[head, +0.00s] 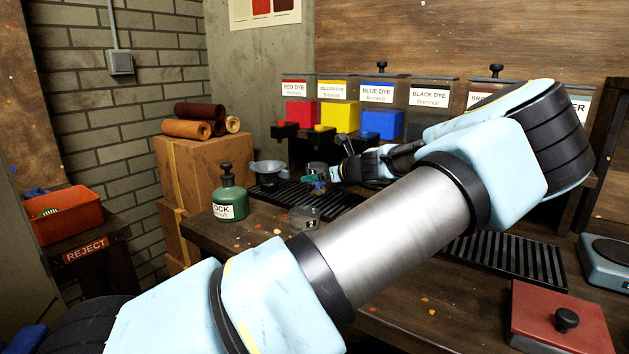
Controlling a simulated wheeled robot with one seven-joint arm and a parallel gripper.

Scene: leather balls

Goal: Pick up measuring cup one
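A small clear cup with a dark-marked white label (304,217) stands on the workbench near its left end. The label is too small to read surely. Another small clear vessel (316,168) shows behind my gripper, on or near the black slatted grate; it is partly hidden. I cannot tell which of the two is measuring cup one. My gripper (317,185) reaches in from the right, its teal and blue finger parts above and behind the labelled cup. A gap shows between gripper and labelled cup. The finger opening is too small to judge.
A green bottle (230,196) and a grey funnel-like vessel (267,173) stand left of my gripper. Dye dispensers (341,114) line the back. A red lidded box (559,318) and a scale (608,258) sit at right. My arm hides much of the bench (418,317).

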